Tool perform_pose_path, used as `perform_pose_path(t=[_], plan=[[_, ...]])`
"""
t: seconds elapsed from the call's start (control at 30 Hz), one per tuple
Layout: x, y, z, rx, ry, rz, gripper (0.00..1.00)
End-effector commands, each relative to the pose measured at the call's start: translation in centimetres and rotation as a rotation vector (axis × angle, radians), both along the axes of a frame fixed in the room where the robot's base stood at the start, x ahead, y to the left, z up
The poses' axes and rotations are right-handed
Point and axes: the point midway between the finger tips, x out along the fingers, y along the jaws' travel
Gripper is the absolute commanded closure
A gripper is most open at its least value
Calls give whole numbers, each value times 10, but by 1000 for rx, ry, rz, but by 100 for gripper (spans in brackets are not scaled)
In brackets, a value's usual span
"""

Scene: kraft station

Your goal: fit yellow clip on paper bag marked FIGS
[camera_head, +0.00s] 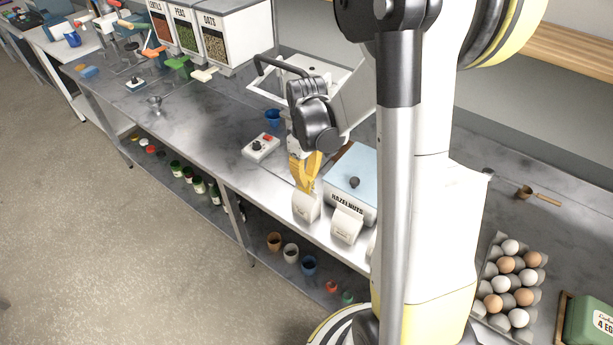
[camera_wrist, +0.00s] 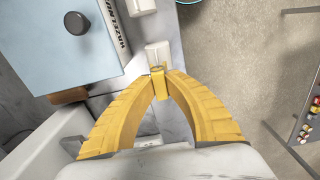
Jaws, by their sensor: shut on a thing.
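My gripper (camera_head: 307,186), with yellow fingers, points down over the shelf's front edge. In the wrist view my gripper (camera_wrist: 158,73) is shut on a small yellow clip (camera_wrist: 160,88). A white paper bag (camera_head: 306,209) stands directly below the fingertips, and its top shows in the wrist view (camera_wrist: 157,52) close to the clip. I cannot tell whether the clip touches the bag. A second white bag (camera_head: 346,226) stands to its right, and it also shows in the wrist view (camera_wrist: 141,6). The marks on the bags are too small to read.
A pale blue box (camera_head: 350,172) marked HAZELNUTS stands right behind the bags. A white device with a red button (camera_head: 261,147) and a blue cup (camera_head: 272,117) are to the left. An egg tray (camera_head: 510,285) is at right.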

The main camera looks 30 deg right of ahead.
Motion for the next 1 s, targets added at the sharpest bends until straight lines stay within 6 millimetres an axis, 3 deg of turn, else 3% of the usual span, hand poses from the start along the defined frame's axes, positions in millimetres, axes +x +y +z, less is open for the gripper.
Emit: perform_pose_path(t=[1.0], plan=[[0, 0, -16, 0, 0, 0, 100]])
